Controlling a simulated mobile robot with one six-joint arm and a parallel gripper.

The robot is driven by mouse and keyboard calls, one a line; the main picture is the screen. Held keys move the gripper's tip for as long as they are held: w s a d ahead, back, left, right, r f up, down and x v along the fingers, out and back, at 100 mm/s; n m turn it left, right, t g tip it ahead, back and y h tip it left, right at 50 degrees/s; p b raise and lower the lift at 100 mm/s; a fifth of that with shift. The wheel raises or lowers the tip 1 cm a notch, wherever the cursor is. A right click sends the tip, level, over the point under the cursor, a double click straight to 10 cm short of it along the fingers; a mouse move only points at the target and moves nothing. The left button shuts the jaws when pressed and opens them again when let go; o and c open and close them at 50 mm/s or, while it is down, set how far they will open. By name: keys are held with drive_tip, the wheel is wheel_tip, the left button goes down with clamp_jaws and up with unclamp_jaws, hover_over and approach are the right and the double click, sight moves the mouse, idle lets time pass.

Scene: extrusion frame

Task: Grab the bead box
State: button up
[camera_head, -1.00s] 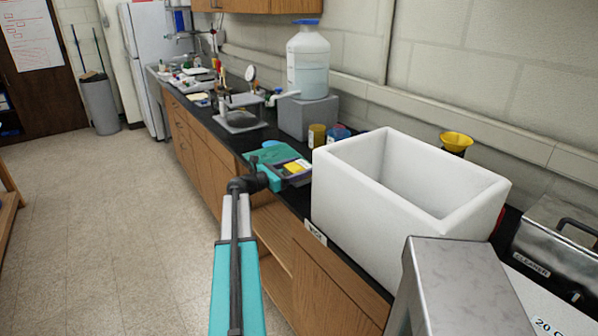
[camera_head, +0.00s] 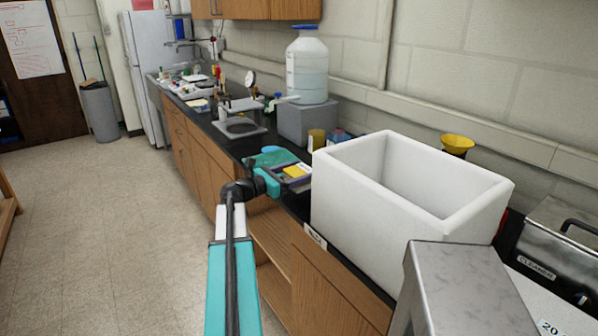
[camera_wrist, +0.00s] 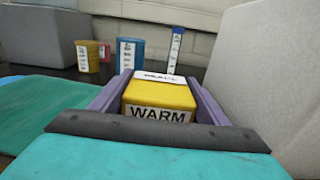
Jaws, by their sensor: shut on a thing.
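The bead box appears to be the small yellow box (camera_wrist: 158,94) with a "WARM" label on its near face and a blurred white label at its top. My gripper (camera_wrist: 157,84) has its two purple fingers on either side of it and is shut on it. In the head view the yellow box (camera_head: 296,171) shows small between the fingers, above the black counter's front part. My teal wrist hides the counter below it. I cannot tell whether the box touches the counter.
A large white open tub (camera_head: 350,205) stands close to the right of my gripper. A teal mat (camera_wrist: 62,112) lies to the left. Yellow (camera_wrist: 88,56) and blue (camera_wrist: 130,54) containers stand behind. A big jug (camera_head: 308,75) on a grey block (camera_head: 305,122) is farther back.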

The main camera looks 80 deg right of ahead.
drive_tip(key=s+a+b, duration=0.1)
drive_tip(key=s+a, duration=0.1)
drive_tip(key=a, duration=0.7)
drive_tip(key=shift+r, duration=0.45)
